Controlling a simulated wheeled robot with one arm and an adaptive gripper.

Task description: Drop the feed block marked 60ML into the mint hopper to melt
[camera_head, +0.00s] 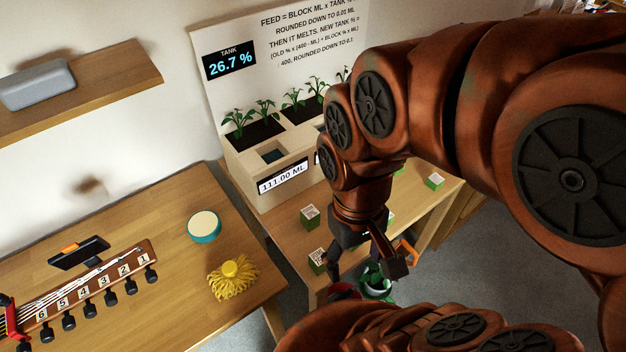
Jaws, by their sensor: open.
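Small green blocks with white printed labels lie on the wooden table under the planter: one at the left (309,217), one nearer the front (318,260), one at the right (434,181). Others are partly hidden by my arm. The labels are too small to read, so I cannot tell which is 60ML. A square opening with a dark teal inside (272,155) is in the planter's top; I cannot tell whether it is the mint hopper. My gripper (365,272) points down over the table's front, fingers apart, with the left finger close to the front block. It holds nothing visible.
Green and red objects (376,284) lie below my gripper.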

